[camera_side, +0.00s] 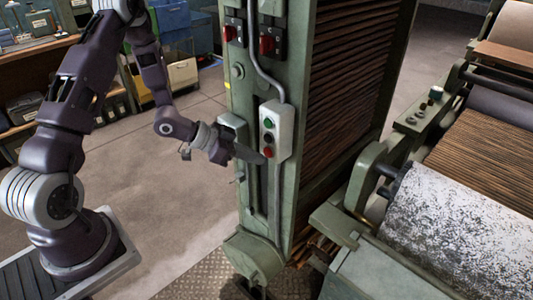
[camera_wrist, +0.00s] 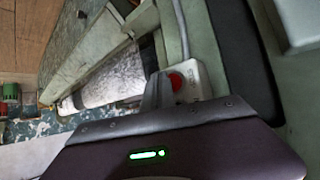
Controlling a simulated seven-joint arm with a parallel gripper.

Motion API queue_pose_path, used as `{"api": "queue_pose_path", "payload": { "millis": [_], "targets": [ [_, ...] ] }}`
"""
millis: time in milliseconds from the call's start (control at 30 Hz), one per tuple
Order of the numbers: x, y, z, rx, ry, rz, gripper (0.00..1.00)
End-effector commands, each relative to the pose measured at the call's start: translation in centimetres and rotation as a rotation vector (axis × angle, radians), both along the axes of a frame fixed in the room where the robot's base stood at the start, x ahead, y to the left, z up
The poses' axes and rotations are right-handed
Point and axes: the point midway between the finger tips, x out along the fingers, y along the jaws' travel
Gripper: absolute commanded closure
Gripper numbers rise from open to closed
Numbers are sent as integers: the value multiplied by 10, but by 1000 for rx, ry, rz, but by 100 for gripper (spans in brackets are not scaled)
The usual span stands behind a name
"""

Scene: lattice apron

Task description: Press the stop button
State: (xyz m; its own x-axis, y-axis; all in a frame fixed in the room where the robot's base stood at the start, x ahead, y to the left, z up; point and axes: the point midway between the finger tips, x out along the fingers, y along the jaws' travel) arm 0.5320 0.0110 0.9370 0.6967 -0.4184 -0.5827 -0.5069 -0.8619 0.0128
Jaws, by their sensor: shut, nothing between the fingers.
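A pale control box (camera_side: 283,115) is mounted on the green machine post. It carries a green button (camera_side: 267,122) on top, a black one (camera_side: 268,138) in the middle and a red stop button (camera_side: 267,152) at the bottom. My gripper (camera_side: 259,157) is shut and empty, its tips right beside the red button from the left. In the wrist view the red button (camera_wrist: 176,82) shows just right of the shut fingers (camera_wrist: 158,86), and the green and black buttons are not visible there. I cannot tell whether the tips touch the button.
A lever-like part (camera_side: 238,178) juts out below my gripper. A mottled roller (camera_side: 460,215) lies to the right. Open floor (camera_side: 190,215) lies left of the post.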

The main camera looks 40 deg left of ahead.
Motion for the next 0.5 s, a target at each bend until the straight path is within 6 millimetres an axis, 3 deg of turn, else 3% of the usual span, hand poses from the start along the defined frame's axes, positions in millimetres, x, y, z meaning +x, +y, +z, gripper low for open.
{"api": "queue_pose_path", "payload": {
  "millis": [333,500],
  "targets": [
    [-4,0,0,0,0,0,100],
    [-20,0,0,-1,2,-1,100]
  ]
}}
